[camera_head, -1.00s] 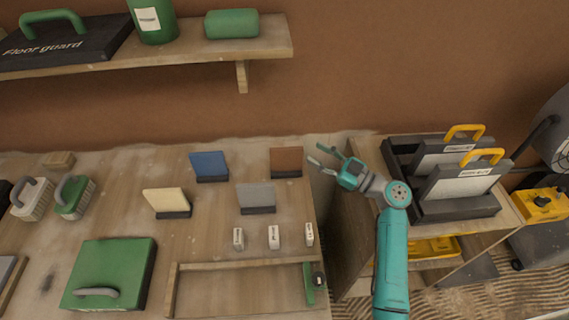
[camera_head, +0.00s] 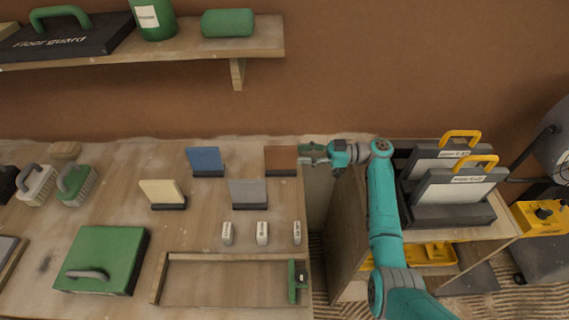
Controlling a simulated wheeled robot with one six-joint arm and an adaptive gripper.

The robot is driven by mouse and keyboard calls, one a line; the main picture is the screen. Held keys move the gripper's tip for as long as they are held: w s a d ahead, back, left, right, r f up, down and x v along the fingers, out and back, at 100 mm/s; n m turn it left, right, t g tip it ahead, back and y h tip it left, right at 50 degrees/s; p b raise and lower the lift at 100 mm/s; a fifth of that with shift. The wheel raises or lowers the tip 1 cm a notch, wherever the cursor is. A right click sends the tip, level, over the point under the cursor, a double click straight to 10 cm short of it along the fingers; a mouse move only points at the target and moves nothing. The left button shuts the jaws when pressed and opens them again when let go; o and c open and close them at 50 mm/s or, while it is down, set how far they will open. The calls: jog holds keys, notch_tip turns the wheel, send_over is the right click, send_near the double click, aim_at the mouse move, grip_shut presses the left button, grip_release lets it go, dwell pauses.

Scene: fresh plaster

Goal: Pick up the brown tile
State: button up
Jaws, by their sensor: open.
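The brown tile (camera_head: 280,159) stands upright in a dark stand at the back right of the wooden table. My gripper (camera_head: 303,155) is at the tile's right edge, reaching in from the right. Its jaws are open, seen nearly edge-on. I cannot tell whether the fingers touch the tile or straddle its edge.
A blue tile (camera_head: 206,159), a cream tile (camera_head: 161,192) and a grey tile (camera_head: 248,192) stand in stands nearby. Small white labelled blocks (camera_head: 262,233) stand in front. A wooden-framed tray (camera_head: 222,258) lies nearer. A shelf unit (camera_head: 470,238) with cases is at right.

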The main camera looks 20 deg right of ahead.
send_over(281, 168)
jog(key=shift+w+d+f, duration=0.1)
jog(key=shift+w, duration=0.25)
grip_shut()
